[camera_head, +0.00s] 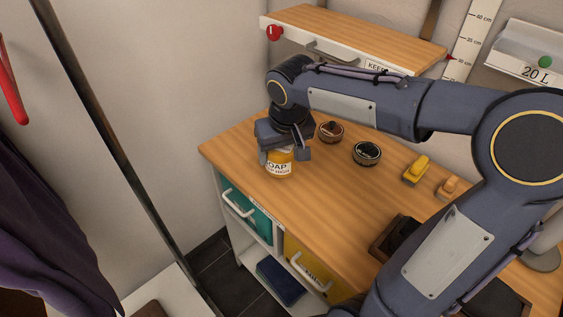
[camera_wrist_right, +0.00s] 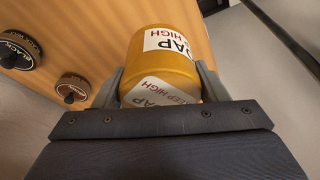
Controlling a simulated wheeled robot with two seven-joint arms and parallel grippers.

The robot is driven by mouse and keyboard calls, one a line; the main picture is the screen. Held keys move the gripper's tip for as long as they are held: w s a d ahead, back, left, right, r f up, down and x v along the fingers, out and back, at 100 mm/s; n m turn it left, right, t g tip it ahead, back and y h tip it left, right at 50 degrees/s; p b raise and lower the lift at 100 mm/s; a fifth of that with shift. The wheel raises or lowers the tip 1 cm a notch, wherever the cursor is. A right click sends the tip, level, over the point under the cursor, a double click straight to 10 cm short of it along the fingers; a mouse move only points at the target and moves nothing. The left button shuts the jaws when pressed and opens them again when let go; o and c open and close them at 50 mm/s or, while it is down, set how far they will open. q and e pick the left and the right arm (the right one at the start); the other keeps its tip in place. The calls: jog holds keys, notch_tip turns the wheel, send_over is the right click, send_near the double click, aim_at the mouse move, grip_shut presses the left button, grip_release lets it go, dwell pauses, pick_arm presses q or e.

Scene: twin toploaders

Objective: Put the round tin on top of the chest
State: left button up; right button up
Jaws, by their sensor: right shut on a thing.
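The round tin (camera_head: 279,166) is a yellow cylinder with a white label reading SOAP and KEEP HIGH. It is upright at the left end of the wooden worktop; I cannot tell whether its base touches the wood. My right gripper (camera_head: 284,154) comes from above and is shut on it, one finger on each side. The tin (camera_wrist_right: 163,55) fills the space between the fingers in the right wrist view. A chest with a wooden top (camera_head: 350,29) and a white drawer front is at the back, higher than the worktop. Its top is bare. My left gripper is not in view.
Two flat round polish tins, brown (camera_head: 331,131) and black (camera_head: 367,153), stand right of the held tin. Yellow (camera_head: 417,170) and orange (camera_head: 449,187) brushes lie farther right. A dark tray (camera_head: 394,238) is at the front. A red knob (camera_head: 274,32) is on the chest's left.

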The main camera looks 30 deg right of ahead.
jog(key=w+f, duration=0.1)
jog(key=w+d+f, duration=0.1)
jog(key=f, duration=0.1)
jog(key=w+d+f, duration=0.1)
jog(key=f, duration=0.1)
jog(key=shift+w+d+f, duration=0.1)
jog(key=shift+w+d, duration=0.05)
jog(key=shift+w, duration=0.25)
jog(key=shift+s+x, duration=0.15)
jog(key=shift+x, duration=0.75)
jog(key=shift+s+x, duration=0.1)
jog(key=shift+x, duration=0.85)
jog(key=shift+f, duration=0.1)
jog(key=shift+f+b, duration=0.15)
jog(key=shift+b, duration=0.15)
jog(key=o, duration=1.2)
